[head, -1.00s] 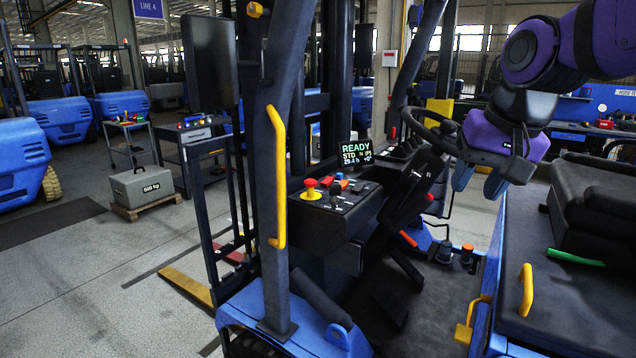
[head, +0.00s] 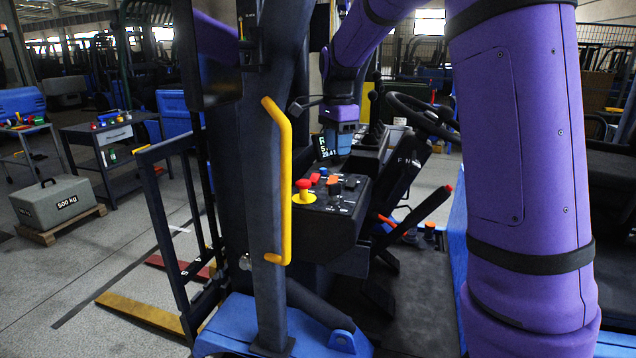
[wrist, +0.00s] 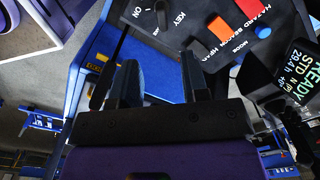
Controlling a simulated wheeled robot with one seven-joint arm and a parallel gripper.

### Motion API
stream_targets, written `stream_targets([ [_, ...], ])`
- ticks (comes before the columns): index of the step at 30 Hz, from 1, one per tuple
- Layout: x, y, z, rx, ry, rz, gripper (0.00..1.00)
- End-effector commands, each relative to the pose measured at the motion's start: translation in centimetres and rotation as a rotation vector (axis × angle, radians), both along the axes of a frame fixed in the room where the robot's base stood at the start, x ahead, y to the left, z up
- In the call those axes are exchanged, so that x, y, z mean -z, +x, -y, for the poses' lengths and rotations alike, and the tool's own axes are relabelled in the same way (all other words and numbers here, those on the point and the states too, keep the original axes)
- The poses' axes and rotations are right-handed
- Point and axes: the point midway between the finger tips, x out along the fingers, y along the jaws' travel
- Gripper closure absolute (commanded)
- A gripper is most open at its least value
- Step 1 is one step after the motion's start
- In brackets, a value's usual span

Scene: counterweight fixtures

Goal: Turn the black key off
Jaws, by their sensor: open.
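The black key (wrist: 161,14) shows at the top edge of the wrist view, on the dark control panel (wrist: 185,20) beside the printed words ON and KEY. Its top is cut off by the frame, so I cannot read its full angle. My gripper (wrist: 163,80) is open, its two dark fingertips apart, with nothing between them. The key lies beyond the fingertips and is not touched. In the head view my gripper (head: 336,140) hangs behind the control panel (head: 325,215), close to the display. I cannot make out the key clearly there.
An orange switch (wrist: 221,27), a red one (wrist: 249,8) and a blue one (wrist: 263,32) sit near the key. The lit display (wrist: 294,75) reads READY. A red mushroom button (head: 304,190), the yellow handrail (head: 283,180) and the steering wheel (head: 425,115) are nearby.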

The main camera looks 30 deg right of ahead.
Motion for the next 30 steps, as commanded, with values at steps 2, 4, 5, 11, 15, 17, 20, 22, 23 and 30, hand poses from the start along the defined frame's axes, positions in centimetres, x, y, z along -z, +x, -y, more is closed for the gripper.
stream_targets([
  [2, 0.3, 0.2, 0.1, 0.013, -0.002, -0.004, 0.58],
  [4, 0.7, 0.3, 0.1, 0.016, -0.002, -0.005, 0.58],
  [5, 1.0, 0.3, 0.1, 0.016, -0.002, -0.005, 0.58],
  [11, 4.0, 0.2, 0.1, 0.013, -0.002, -0.008, 0.58],
  [15, 6.5, 0.2, 0.0, 0.013, -0.002, -0.007, 0.58],
  [17, 7.5, 0.2, 0.0, 0.013, -0.002, -0.007, 0.58],
  [20, 8.9, 0.2, 0.1, 0.012, -0.002, -0.006, 0.58],
  [22, 9.7, 0.2, 0.1, 0.012, -0.003, -0.005, 0.58],
  [23, 10.0, 0.2, 0.1, 0.012, -0.002, -0.005, 0.58],
  [30, 10.9, 0.2, 0.0, 0.012, -0.002, -0.002, 0.58],
])
